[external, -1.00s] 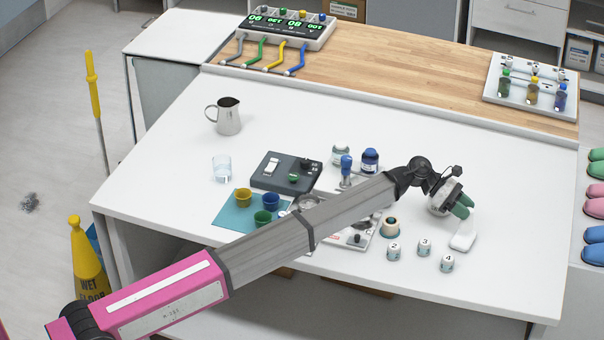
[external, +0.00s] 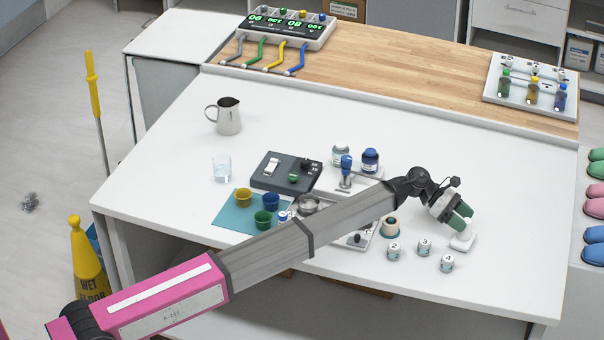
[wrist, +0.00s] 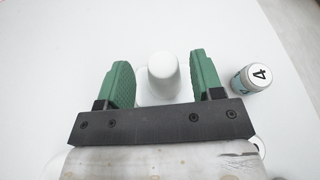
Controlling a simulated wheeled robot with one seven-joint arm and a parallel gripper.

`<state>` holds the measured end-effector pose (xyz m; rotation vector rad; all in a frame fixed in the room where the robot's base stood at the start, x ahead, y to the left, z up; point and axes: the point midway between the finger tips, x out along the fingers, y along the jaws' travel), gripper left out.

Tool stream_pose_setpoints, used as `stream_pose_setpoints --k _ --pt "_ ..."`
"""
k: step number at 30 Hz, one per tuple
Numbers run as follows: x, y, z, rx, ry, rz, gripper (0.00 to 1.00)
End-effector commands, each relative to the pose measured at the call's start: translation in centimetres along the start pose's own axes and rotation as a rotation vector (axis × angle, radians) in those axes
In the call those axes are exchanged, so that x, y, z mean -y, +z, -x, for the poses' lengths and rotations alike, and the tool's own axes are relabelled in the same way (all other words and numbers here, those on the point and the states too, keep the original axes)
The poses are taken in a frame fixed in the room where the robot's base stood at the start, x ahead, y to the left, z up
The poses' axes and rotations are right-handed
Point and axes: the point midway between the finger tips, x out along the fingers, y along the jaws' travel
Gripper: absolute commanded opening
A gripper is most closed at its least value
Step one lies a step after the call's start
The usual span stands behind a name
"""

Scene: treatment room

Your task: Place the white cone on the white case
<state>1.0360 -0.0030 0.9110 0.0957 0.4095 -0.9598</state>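The white cone (external: 463,241) stands on the right part of the white table, with a pale rounded top and a flat, wider base. In the wrist view the cone (wrist: 162,72) is between my two green fingers, with gaps on both sides. My gripper (external: 460,217) is open and reaches down over it; the fingers partly hide it in the external view. I cannot tell for sure which thing is the white case; a white-bodied unit (external: 364,228) lies mid-table, partly hidden by my arm.
White jars numbered 2 (external: 393,252), 3 (external: 424,247) and 4 (external: 447,263) stand close by; jar 4 is right of my fingers in the wrist view (wrist: 256,76). A metal jug (external: 229,117) and a glass (external: 221,169) stand left. The table's front right is clear.

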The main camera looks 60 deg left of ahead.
Motion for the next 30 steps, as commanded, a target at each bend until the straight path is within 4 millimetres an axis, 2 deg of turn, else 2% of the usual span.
stream_pose_setpoints --k 5,18,21,25,30 --pt "0.1 0.2 1.1 0.000 0.001 0.000 0.61" --pt "0.1 0.2 9.4 0.001 0.001 0.000 0.61" --pt "0.1 0.2 10.6 0.001 0.001 0.000 0.61" --pt "0.1 0.1 11.7 0.000 0.000 0.000 0.61" --pt "0.0 0.2 12.1 0.000 0.000 0.000 0.61"
